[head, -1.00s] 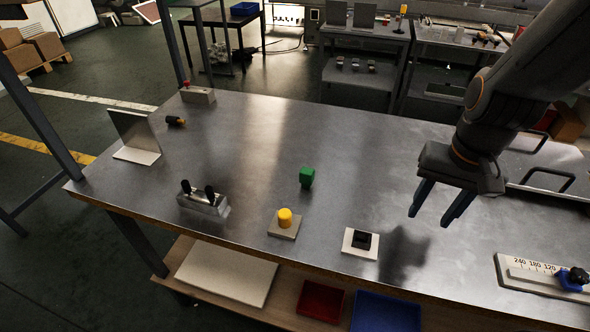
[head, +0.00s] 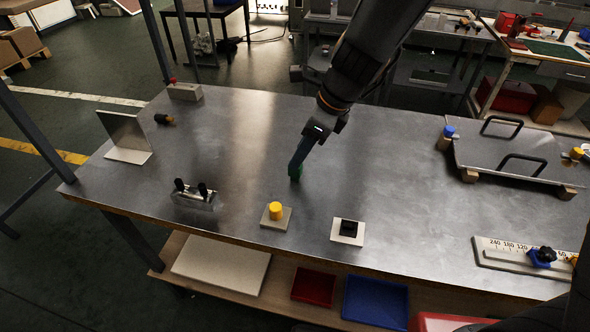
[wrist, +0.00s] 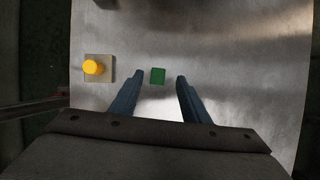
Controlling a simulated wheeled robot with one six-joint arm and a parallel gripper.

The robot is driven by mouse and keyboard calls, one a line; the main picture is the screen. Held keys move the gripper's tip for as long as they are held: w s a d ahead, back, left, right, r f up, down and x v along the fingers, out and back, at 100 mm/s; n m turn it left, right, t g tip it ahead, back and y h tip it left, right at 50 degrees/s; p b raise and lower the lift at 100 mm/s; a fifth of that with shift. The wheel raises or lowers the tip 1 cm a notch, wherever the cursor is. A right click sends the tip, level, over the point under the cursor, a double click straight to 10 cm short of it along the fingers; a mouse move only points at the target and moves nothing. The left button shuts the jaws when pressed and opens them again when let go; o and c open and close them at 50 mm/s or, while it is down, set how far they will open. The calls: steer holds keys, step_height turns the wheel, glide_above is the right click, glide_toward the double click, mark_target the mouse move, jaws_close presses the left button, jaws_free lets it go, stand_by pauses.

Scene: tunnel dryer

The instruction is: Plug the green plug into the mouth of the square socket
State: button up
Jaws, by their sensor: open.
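The green plug (head: 297,171) stands on the metal table. In the wrist view the green plug (wrist: 157,76) shows as a green square just ahead of and between the fingertips. My gripper (head: 295,172) is open around or just above it; in the wrist view the blue fingers (wrist: 160,79) stand apart with nothing held. Whether they touch the plug cannot be told. A square white plate with a black block-like socket (head: 348,228) lies near the table's front edge, right of and nearer than the plug. It is outside the wrist view.
A yellow round cap on a grey square base (head: 279,225) stands left of the socket, also seen in the wrist view (wrist: 108,63). A grey block with black knobs (head: 196,201) is further left. A handled plate (head: 515,155) and scaled slide (head: 510,252) are right. The table middle is clear.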

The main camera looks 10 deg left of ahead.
steer(key=x, duration=0.5)
steer(key=shift+s+d+f, duration=0.15)
steer(key=shift+d+f, duration=0.05)
steer(key=shift+f, duration=0.1)
jaws_close()
